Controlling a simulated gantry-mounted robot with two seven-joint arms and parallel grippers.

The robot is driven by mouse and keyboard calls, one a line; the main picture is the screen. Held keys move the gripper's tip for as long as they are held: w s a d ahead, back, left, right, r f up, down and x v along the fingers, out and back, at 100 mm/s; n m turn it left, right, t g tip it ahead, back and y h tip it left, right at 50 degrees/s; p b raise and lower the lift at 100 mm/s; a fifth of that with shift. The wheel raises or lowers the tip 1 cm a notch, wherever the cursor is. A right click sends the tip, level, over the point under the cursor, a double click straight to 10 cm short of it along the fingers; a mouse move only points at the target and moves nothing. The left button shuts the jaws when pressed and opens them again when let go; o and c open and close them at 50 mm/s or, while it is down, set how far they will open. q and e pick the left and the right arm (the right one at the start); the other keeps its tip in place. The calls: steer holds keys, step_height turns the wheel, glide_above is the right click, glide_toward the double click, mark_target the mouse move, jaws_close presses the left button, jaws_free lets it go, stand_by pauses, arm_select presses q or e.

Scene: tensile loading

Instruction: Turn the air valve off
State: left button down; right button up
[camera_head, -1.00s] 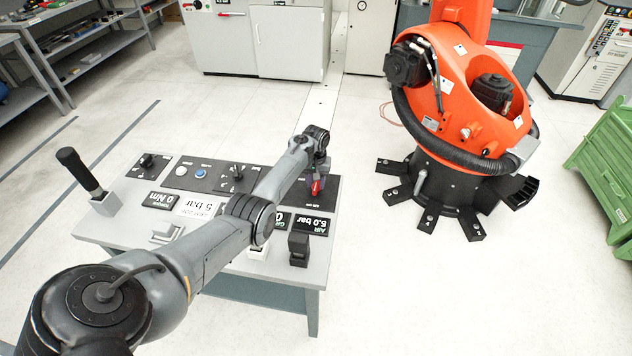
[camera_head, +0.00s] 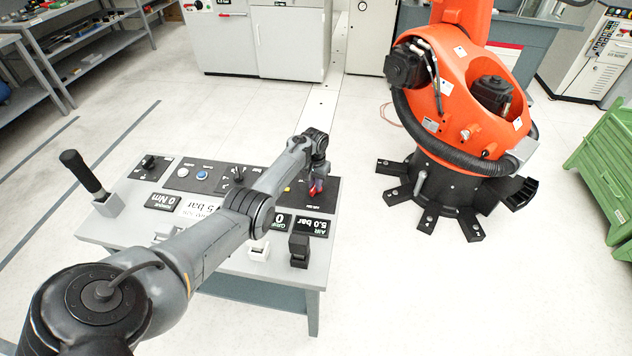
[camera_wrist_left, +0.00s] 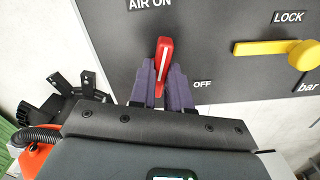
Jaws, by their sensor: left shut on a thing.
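The red air valve handle (camera_wrist_left: 164,62) with a white stripe shows in the left wrist view, on a dark panel between the labels "AIR ON" (camera_wrist_left: 150,4) and "OFF" (camera_wrist_left: 202,84). Its far end points roughly toward "AIR ON", slightly tilted. My left gripper (camera_wrist_left: 162,80) is shut on this handle, with one finger on each side. In the head view, the left gripper (camera_head: 316,186) is at the right end of the control table, and a bit of red shows there. The right gripper is not in view.
A yellow lever (camera_wrist_left: 275,47) marked "LOCK" sits right of the valve. An orange robot (camera_head: 465,90) stands to the right. Floor between is clear.

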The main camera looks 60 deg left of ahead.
arm_select(q)
steer(key=m, duration=0.2)
steer(key=shift+s+a+m, duration=0.1)
steer(key=shift+a+m, duration=0.1)
steer(key=shift+m, duration=0.2)
steer(key=m, duration=0.3)
steer(key=shift+a+m+b, duration=0.25)
steer(key=shift+m+b, duration=0.05)
steer(key=m+b, duration=0.1)
steer(key=m, duration=0.2)
steer(key=m+b, duration=0.1)
steer(key=m, duration=0.1)
steer(key=shift+a+f+b, duration=0.1)
steer(key=shift+a+b, duration=0.2)
steer(key=shift+a, duration=0.05)
steer(key=shift+w+a+m+b, duration=0.15)
steer(key=shift+m+b, duration=0.65)
steer(key=shift+m, duration=0.8)
steer(key=c, duration=1.1)
jaws_free()
